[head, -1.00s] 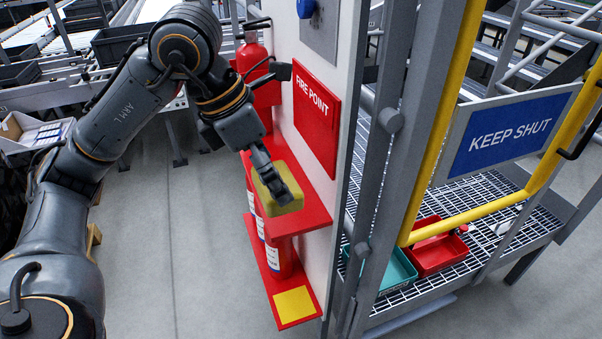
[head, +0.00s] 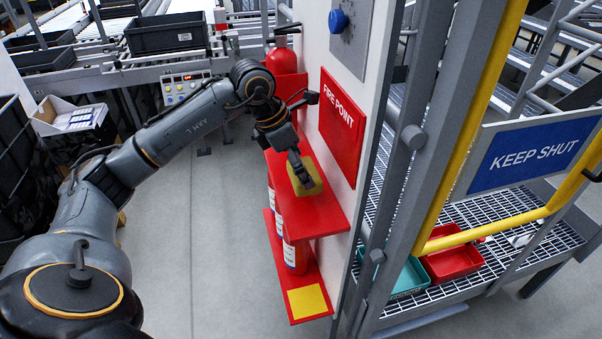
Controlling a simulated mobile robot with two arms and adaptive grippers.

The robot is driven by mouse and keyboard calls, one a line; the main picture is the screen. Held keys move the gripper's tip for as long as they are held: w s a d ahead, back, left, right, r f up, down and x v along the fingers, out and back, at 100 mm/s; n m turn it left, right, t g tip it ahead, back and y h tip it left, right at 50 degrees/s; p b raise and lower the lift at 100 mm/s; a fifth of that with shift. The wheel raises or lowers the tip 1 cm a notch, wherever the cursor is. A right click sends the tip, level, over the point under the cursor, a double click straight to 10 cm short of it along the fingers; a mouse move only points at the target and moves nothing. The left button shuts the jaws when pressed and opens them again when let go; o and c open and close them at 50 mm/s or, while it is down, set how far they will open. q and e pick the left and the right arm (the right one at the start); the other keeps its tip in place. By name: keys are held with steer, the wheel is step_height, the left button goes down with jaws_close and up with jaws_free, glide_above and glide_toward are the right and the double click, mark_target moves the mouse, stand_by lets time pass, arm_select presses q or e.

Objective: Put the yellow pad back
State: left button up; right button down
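The yellow pad (head: 315,170) is a dull yellow block at the upper red shelf (head: 318,218) of the fire point stand. My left gripper (head: 303,178) comes in from the upper left and is shut on the pad, with a dark finger across its visible face. The other finger is hidden. The pad appears over the shelf; I cannot tell whether it touches it. A flat bright yellow square (head: 307,301) lies on the lower red shelf (head: 281,270). My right gripper is not in view.
Red cylinders (head: 295,256) stand between the shelves, and a fire extinguisher (head: 283,58) stands behind. The FIRE POINT sign (head: 342,125) is close right of the pad. A teal tray (head: 408,280) and red tray (head: 452,262) lie on the grating beyond the gate.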

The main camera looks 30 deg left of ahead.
arm_select(q)
steer(key=f, duration=0.1)
steer(key=f+p, duration=0.1)
steer(key=f, duration=0.1)
steer(key=shift+w+a+f+p, duration=0.1)
steer(key=shift+w+f+p, duration=0.05)
steer(key=shift+w+p, duration=0.2)
steer(key=shift+s+f, duration=0.1)
steer(key=shift+f, duration=0.1)
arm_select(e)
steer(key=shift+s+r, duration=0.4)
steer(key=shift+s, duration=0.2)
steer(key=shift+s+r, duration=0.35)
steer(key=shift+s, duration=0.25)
arm_select(q)
steer(key=o, duration=0.6)
steer(key=shift+f, duration=0.15)
steer(key=shift+o, duration=0.4)
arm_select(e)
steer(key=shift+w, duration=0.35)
